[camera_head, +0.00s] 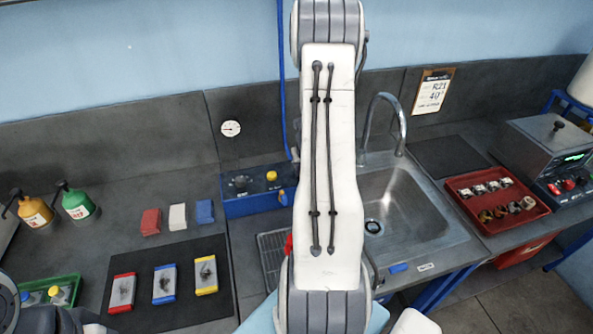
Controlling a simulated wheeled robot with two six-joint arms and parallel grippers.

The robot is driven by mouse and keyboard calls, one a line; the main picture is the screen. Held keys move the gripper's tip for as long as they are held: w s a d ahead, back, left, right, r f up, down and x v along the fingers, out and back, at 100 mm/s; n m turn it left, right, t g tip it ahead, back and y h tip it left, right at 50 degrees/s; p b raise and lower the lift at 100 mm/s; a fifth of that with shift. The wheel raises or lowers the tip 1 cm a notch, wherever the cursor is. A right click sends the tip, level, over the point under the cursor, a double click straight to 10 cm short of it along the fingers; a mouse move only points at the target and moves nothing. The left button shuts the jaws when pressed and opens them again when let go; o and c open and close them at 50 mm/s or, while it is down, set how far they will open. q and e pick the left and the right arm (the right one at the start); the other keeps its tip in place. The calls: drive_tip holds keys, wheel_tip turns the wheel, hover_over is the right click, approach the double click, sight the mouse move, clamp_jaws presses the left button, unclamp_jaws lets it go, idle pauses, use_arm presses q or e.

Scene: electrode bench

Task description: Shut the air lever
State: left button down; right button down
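No part is clearly readable as the air lever. A blue box (238,206) with a yellow knob (272,176) stands at the back of the bench, left of my raised arm. A small blue handle-like part (283,198) shows at the box's right end; I cannot tell whether it is the lever or how it is set. A blue hose (282,75) comes down the wall behind the box. A small red part (289,244) peeks out beside my arm, mostly hidden. My white arm link covers the middle of the view. Neither gripper shows.
A round gauge (231,128) is on the backsplash. A dark mat (143,319) with several framed blocks lies at front left, a green tray (70,281) beside it. A sink (422,222) and a red tray (484,229) are to the right.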

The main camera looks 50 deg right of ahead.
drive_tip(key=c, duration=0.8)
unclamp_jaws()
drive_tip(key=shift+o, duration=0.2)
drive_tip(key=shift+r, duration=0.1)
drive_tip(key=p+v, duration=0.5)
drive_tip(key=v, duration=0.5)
drive_tip(key=shift+p, duration=0.4)
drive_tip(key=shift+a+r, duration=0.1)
